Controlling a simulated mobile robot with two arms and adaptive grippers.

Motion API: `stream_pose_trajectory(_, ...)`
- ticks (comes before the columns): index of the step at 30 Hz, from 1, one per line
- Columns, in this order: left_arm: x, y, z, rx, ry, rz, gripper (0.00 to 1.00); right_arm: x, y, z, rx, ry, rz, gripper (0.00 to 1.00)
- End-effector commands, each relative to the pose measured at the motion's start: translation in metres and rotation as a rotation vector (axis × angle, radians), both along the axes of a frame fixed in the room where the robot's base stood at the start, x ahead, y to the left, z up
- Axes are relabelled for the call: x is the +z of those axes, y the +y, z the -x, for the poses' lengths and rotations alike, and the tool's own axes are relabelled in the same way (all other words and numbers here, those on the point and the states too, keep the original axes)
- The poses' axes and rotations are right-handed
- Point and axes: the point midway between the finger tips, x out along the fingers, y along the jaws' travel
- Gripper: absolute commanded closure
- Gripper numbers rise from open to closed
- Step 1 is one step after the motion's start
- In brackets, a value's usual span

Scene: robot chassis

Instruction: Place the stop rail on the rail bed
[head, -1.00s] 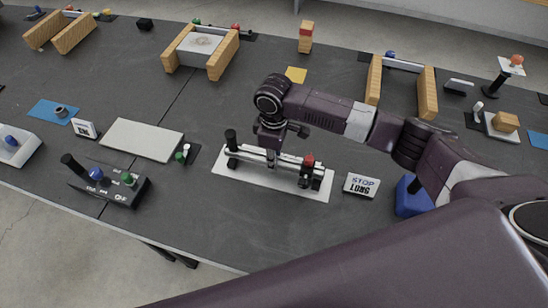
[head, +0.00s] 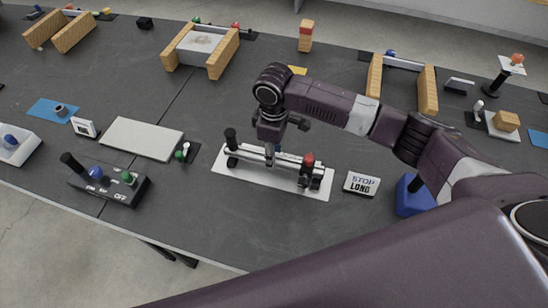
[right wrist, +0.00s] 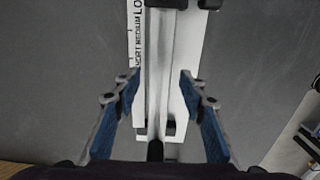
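The stop rail, a silver bar (head: 257,153), lies lengthwise along a white base plate (head: 240,173), which I take for the rail bed. A black post stands at its left end and a red knob near its right end. In the right wrist view the bar (right wrist: 159,75) runs between my fingers, beside a printed scale on the white plate (right wrist: 195,60). My right gripper (right wrist: 159,88) is open, with a gap between each blue-padded finger and the bar. In the head view the right gripper (head: 271,155) is above the bar's middle. My left gripper is not in view.
A grey board (head: 140,139) and a black control box (head: 115,186) are to the left. Wooden-sided fixtures stand behind. The table in front of the plate is clear.

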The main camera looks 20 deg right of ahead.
Motion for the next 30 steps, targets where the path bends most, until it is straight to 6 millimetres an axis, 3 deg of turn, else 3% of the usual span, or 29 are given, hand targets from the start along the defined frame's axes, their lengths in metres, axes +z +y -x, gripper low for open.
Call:
stream_pose_trajectory(6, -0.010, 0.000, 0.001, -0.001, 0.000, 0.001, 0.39, 0.048, 0.000, -0.002, 0.000, -0.006, -0.001, 0.62)
stream_pose_trajectory(13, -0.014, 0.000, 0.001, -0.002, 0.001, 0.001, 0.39, 0.087, 0.001, -0.001, 0.000, -0.003, -0.001, 0.62)
stream_pose_trajectory(18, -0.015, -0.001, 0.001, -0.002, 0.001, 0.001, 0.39, 0.098, 0.000, 0.000, -0.001, -0.001, -0.001, 0.62)
stream_pose_trajectory(30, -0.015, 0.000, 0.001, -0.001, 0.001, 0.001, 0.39, 0.099, 0.000, 0.000, -0.001, 0.000, 0.000, 0.62)
